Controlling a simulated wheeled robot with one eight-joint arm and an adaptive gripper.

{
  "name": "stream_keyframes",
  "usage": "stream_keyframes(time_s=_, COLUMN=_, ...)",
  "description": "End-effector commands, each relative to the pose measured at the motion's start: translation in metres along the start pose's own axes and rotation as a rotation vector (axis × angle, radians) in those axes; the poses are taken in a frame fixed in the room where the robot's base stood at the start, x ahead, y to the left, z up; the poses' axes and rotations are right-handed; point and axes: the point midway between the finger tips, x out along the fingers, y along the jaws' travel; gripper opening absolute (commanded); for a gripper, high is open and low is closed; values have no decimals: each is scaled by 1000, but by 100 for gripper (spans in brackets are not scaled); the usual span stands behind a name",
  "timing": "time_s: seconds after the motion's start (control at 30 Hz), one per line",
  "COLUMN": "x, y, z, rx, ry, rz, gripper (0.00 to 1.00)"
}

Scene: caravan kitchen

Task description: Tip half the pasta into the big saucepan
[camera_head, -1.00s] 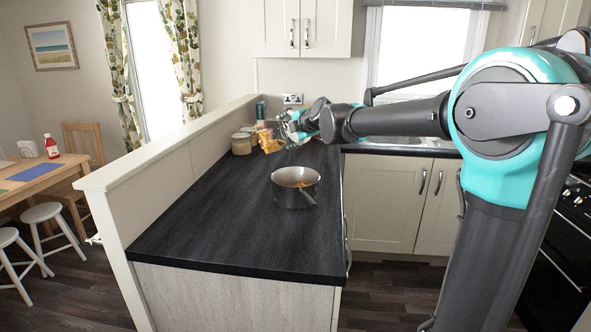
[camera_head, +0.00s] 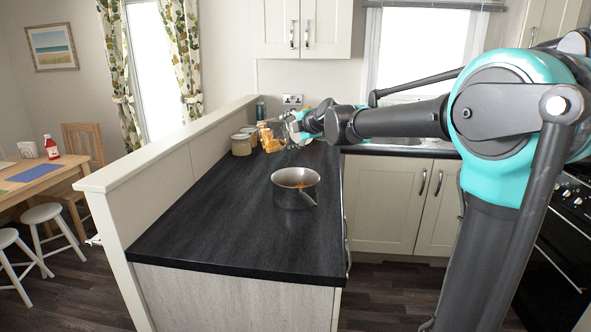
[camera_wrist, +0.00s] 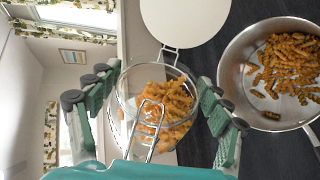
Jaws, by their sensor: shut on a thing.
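My gripper (camera_head: 289,130) is shut on a clear glass jar (camera_head: 272,142) of orange-brown spiral pasta, held near the back of the counter. In the wrist view my gripper (camera_wrist: 157,95) has its fingers on both sides of the jar (camera_wrist: 126,84). Pasta (camera_wrist: 174,101) remains inside, and the jar's pale round lid (camera_wrist: 185,18) hangs open on its wire hinge. The big saucepan (camera_head: 294,190) stands upright on the counter, nearer than the jar. The wrist view shows the saucepan (camera_wrist: 233,72) at the right with loose pasta (camera_wrist: 285,65) on its bottom.
Closed-looking jars (camera_head: 241,145) and a teal can (camera_head: 260,110) stand at the counter's back left, close to the held jar. A low partition wall (camera_head: 170,150) runs along the left edge. The dark counter (camera_head: 215,225) is clear in front and left of the saucepan.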

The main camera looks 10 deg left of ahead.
Motion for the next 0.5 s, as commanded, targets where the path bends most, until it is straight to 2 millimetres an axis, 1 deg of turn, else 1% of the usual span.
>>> stream_keyframes(time_s=0.5, x=0, y=0, z=2, rx=30, ry=11, rz=9, gripper=21)
